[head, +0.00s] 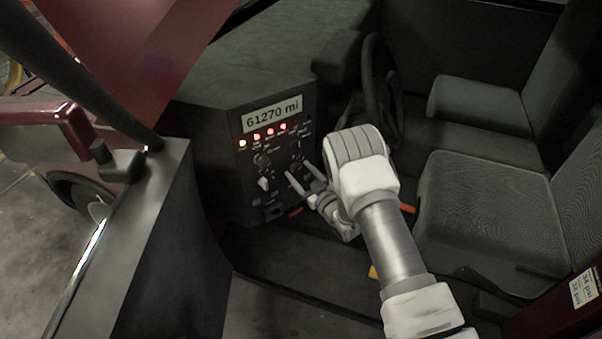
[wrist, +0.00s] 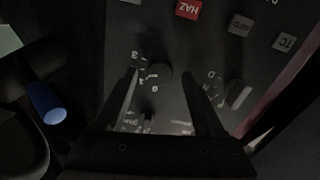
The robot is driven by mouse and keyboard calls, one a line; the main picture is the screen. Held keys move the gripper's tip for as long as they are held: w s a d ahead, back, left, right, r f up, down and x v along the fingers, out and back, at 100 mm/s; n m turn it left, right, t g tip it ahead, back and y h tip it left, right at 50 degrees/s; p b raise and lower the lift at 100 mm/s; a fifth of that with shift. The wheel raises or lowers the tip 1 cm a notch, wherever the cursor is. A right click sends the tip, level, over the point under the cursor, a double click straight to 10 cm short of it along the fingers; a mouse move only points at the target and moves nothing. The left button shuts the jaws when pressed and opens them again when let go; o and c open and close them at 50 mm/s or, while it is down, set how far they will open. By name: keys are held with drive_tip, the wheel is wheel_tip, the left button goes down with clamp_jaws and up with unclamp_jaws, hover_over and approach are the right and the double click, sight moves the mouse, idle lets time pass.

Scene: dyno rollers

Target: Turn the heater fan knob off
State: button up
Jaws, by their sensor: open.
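The heater fan knob (wrist: 160,73) is a dark round knob on the black dash panel, with white figures beside it. The wrist view shows the panel upside down and dim, and I cannot tell which figure the knob points at. My gripper (wrist: 159,76) is open, with one finger on each side of the knob in that view. I cannot tell whether either finger touches it. In the head view my gripper (head: 297,170) reaches the dash from the right, and the knob there is dark and hard to make out.
A pale selector knob (wrist: 238,96) marked D and N sits close beside one finger; a red HAZ button (wrist: 188,9) is above. In the head view the steering wheel (head: 372,85) and seat (head: 490,205) are right of the dash, and the open door (head: 165,250) is left.

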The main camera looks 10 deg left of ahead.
clamp_jaws()
drive_tip(key=shift+f+n+b, duration=0.15)
drive_tip(key=shift+n+b, duration=0.15)
drive_tip(key=shift+b, duration=0.2)
drive_tip(key=shift+f+n+b, duration=0.15)
drive_tip(key=shift+n+b, duration=0.85)
drive_tip(key=shift+b, duration=0.1)
drive_tip(key=n+b, duration=0.3)
drive_tip(key=b, duration=0.1)
drive_tip(key=shift+f+n, duration=0.1)
drive_tip(key=shift+n, duration=0.2)
drive_tip(key=n+b, duration=0.6)
drive_tip(key=shift+s+b, duration=0.1)
drive_tip(key=shift+b, duration=0.25)
drive_tip(key=shift+n+b, duration=0.9)
drive_tip(key=shift+r, duration=0.2)
